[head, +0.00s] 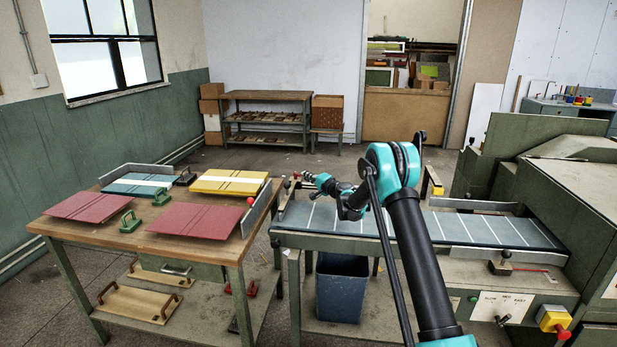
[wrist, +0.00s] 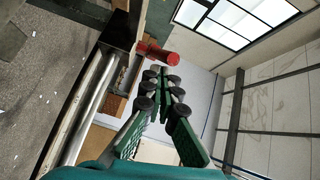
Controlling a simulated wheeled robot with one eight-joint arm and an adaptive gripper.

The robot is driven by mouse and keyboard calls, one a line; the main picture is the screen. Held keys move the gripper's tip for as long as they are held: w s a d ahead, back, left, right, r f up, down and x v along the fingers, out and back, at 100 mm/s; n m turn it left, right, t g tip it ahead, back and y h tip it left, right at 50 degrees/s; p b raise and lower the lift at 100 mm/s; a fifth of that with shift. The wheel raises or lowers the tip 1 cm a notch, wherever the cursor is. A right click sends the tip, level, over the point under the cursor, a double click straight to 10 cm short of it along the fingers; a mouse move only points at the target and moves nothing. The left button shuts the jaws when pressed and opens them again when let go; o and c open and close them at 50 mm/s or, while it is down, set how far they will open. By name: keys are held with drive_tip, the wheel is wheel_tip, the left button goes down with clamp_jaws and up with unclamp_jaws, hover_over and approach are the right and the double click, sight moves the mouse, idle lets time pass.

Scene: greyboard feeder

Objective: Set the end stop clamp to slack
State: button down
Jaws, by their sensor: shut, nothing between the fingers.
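My gripper (head: 308,177) is at the left end of the feeder bed (head: 340,219) in the head view, pointing left. In the wrist view its green fingers (wrist: 164,78) are together with nothing between them. A small red handle (head: 296,175) on a dark mount is just beyond the fingertips, and looks like the end stop clamp's lever. The red handle also shows in the wrist view (wrist: 160,54), lying past the tips and apparently apart from them or only lightly touching; I cannot tell which. The clamp's body is mostly hidden, and its setting cannot be read.
A wooden table (head: 62,225) at left holds red, yellow and teal boards and green handles. A blue bin (head: 342,288) stands under the feeder. At right are a black-knobbed lever (head: 504,256), a speed panel and a red-yellow button (head: 555,321).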

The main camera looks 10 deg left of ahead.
sight(293, 186)
drive_tip(key=shift+s+a, duration=0.3)
idle(0.5)
drive_tip(key=a, duration=0.1)
drive_tip(key=s+a, duration=0.1)
drive_tip(key=a, duration=0.1)
drive_tip(key=s+a, duration=0.1)
drive_tip(key=a, duration=0.1)
drive_tip(key=shift+s+a, duration=0.15)
drive_tip(key=shift+w+a, duration=0.2)
drive_tip(key=shift+a, duration=1.15)
drive_tip(key=v, duration=1.2)
drive_tip(key=shift+w, duration=0.1)
